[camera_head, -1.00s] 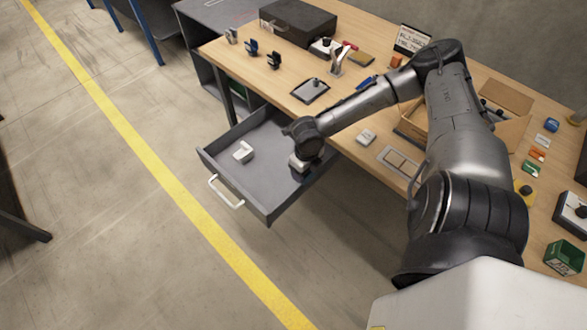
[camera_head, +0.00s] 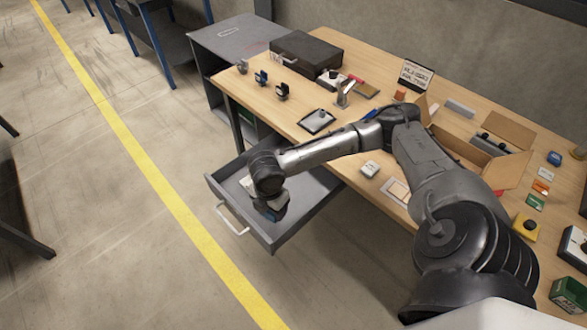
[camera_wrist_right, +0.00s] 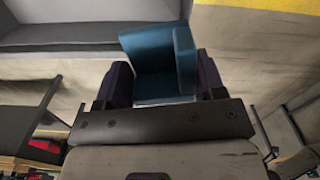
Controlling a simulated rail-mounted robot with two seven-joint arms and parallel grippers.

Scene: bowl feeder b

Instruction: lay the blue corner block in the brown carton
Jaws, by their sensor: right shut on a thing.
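The blue corner block (camera_wrist_right: 160,62) is between the two fingers of my right gripper (camera_wrist_right: 164,84) in the right wrist view, and the gripper is shut on it. In the head view the right gripper (camera_head: 273,211) is over the open grey drawer, with a bit of the blue block (camera_head: 268,216) showing below the wrist. The brown carton (camera_head: 507,171) stands on the table at the right, flaps open, partly hidden behind my right arm. My left gripper is not in view.
The drawer (camera_head: 282,232) sticks out from the table front. A white block (camera_head: 246,184) lies in it, partly hidden by my wrist. A grey case (camera_head: 305,55), a black-and-grey plate (camera_head: 317,121) and several small parts are on the table (camera_head: 285,112).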

